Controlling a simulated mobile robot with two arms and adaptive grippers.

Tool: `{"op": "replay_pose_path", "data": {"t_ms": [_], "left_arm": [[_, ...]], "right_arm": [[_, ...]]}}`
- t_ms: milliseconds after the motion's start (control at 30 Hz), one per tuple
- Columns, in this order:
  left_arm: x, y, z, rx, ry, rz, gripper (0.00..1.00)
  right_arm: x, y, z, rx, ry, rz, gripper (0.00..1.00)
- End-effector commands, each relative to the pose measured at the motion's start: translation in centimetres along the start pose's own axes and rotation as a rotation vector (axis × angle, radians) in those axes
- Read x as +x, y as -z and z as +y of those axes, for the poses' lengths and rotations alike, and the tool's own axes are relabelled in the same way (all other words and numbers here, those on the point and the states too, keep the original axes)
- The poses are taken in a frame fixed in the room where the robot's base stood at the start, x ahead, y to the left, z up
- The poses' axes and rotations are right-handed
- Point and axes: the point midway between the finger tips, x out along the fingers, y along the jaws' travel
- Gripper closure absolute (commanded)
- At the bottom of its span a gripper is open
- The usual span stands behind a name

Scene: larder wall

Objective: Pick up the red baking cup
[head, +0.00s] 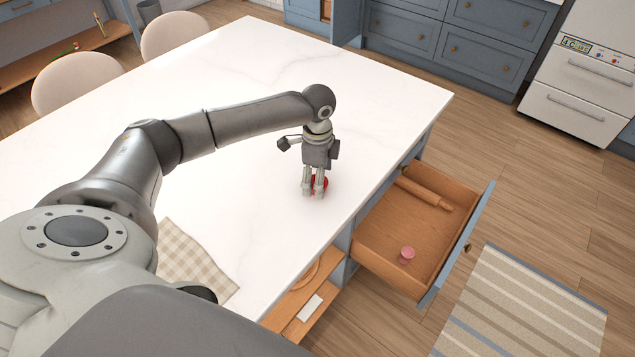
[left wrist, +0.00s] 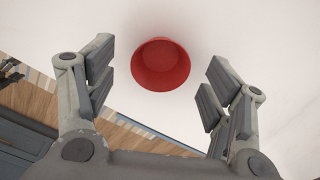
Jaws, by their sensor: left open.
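The red baking cup (head: 322,182) stands on the white marble island top, near its right edge. In the left wrist view the red cup (left wrist: 160,64) shows its round open top, ahead of and between the fingers. My left gripper (head: 314,193) points down at the cup, and its fingers partly hide it in the head view. In the left wrist view my left gripper (left wrist: 160,88) is open, with a finger on each side and clear space between each finger and the cup. My right gripper is not in view.
An open wooden drawer (head: 375,243) juts out from the island's right side. It holds a rolling pin (head: 424,193) and a small pink cup (head: 406,255). A checked cloth (head: 190,262) lies on the near part of the top. The marble around the cup is clear.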

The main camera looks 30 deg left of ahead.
Motion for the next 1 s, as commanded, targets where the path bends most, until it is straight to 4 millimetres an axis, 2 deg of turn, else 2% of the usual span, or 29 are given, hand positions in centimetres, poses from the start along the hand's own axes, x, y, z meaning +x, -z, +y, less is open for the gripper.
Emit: {"op": "replay_pose_path", "data": {"t_ms": [133,367,700,1000], "left_arm": [[1.2,-0.07,0.02,0.0,0.0,-0.002,0.25],[1.37,-0.05,0.0,0.001,0.001,-0.001,0.27],[1.33,-0.04,0.0,0.001,0.001,-0.001,0.7],[1.25,-0.03,-0.01,0.0,0.002,0.0,0.71]], "right_arm": [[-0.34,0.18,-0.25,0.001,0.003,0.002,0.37],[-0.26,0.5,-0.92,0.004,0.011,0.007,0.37],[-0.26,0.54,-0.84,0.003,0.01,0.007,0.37],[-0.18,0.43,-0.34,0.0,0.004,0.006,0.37]]}}
